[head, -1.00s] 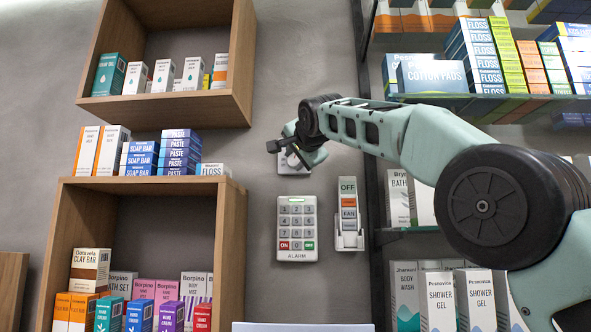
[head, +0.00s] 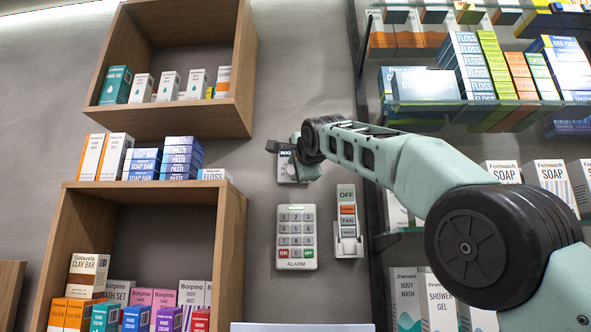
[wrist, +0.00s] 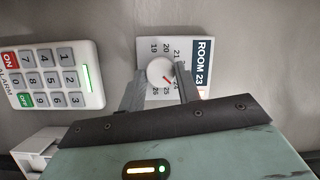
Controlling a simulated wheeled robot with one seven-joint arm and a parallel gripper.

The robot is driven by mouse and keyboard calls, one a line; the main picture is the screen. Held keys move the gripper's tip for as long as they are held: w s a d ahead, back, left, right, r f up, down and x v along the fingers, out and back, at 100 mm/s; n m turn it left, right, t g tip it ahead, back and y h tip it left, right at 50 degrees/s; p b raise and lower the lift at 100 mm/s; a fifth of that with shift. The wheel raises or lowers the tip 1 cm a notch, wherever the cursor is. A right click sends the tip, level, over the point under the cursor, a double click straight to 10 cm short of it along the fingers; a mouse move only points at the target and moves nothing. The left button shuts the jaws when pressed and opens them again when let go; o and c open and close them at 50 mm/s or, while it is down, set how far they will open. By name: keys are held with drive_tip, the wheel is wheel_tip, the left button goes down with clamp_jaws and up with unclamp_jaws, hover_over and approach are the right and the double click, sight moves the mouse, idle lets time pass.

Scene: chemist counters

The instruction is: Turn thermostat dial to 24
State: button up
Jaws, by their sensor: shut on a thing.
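The thermostat (wrist: 190,50) is a white wall plate with a dark label reading "ROOM 23". Its round white dial (wrist: 160,72) has a red pointer and a ring of small numbers, with 19, 20, 21, 25 and 26 legible. My gripper (wrist: 160,70) is shut on the dial, one finger on each side. In the head view, the thermostat (head: 292,172) is partly hidden behind my gripper (head: 284,149).
A wooden shelf box (head: 232,235) stands left. Stocked shelves (head: 480,115) stand right, behind my arm.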

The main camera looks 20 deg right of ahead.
drive_tip(key=o, duration=1)
drive_tip(key=shift+c, duration=0.2)
drive_tip(key=s+b, duration=0.9)
drive_tip(key=s, duration=0.8)
drive_tip(key=shift+s+d, duration=0.2)
drive_tip(key=shift+d, duration=0.05)
